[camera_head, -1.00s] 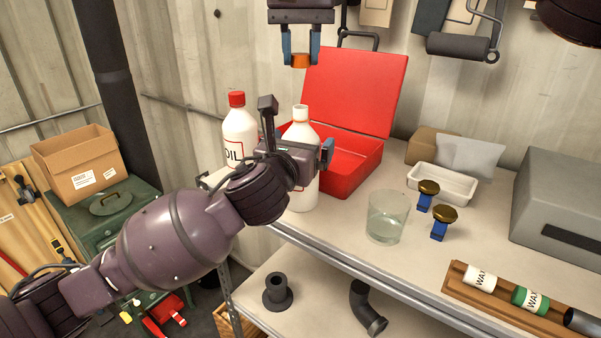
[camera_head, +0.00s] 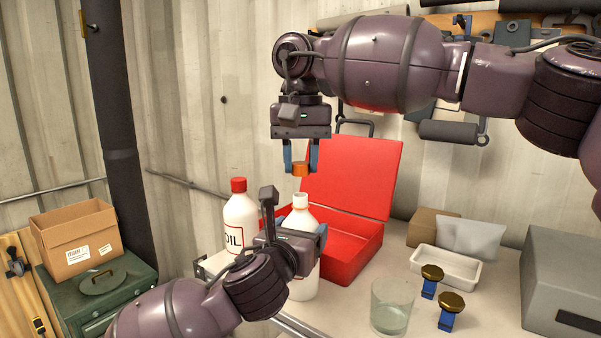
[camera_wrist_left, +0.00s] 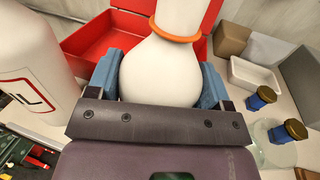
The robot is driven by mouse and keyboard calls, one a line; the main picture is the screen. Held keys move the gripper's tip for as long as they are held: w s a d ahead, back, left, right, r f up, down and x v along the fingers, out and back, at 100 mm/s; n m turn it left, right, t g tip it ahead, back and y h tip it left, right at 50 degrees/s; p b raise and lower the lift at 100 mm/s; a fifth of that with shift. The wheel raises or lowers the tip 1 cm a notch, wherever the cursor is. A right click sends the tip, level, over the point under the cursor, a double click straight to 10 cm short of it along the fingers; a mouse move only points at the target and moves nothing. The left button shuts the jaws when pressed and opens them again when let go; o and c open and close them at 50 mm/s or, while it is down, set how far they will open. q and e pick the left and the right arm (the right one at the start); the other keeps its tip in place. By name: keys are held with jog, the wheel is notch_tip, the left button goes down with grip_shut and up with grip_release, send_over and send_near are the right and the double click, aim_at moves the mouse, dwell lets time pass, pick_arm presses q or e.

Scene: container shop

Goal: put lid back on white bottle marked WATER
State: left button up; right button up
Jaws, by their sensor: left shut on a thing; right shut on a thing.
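The white bottle (camera_head: 301,214) stands upright and uncapped on the shelf, its open neck upward. Its label is mostly hidden by my left gripper (camera_head: 298,240), which is shut around the bottle's body. The left wrist view shows the bottle (camera_wrist_left: 168,75) between both blue fingers, with an orange ring around its neck. My right gripper (camera_head: 300,160) points down above the bottle and is shut on the orange lid (camera_head: 300,170).
A red-capped OIL bottle (camera_head: 239,220) stands close left of the white bottle. The open red case (camera_head: 352,256) is right behind it. A glass (camera_head: 392,306), gold-topped blue items (camera_head: 430,281) and a white tray (camera_head: 446,266) are to the right.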

jog(key=shift+f, duration=1.05)
jog(key=shift+f, duration=0.1)
jog(key=shift+f, duration=0.75)
jog(key=shift+f, duration=0.55)
